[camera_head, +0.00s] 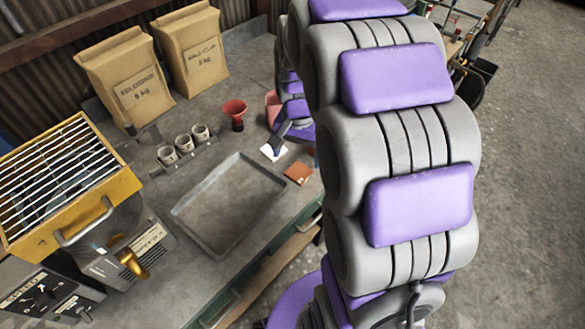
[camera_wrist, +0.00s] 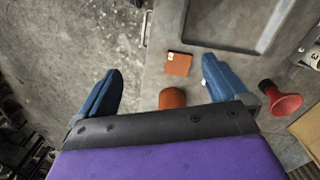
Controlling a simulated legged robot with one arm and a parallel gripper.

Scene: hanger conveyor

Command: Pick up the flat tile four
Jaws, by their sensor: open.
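A flat orange-brown tile (camera_head: 298,173) lies on the grey bench near its front edge; it also shows in the wrist view (camera_wrist: 178,63), with a small pale mark on it. No number is readable, so I cannot tell which is tile four. My gripper (camera_wrist: 162,65) is open and empty. Its two blue fingers stand wide apart, with the orange-brown tile showing between them, nearer the right finger. In the head view my arm hides most of the gripper.
A rounded terracotta piece (camera_wrist: 172,98) is close to the gripper's base in the wrist view. A shallow grey tray (camera_head: 228,205) lies left of the tiles. A red funnel-like cup (camera_head: 234,110) stands behind, near small grey cups (camera_head: 184,144). Paper bags (camera_head: 122,80) stand at the back.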

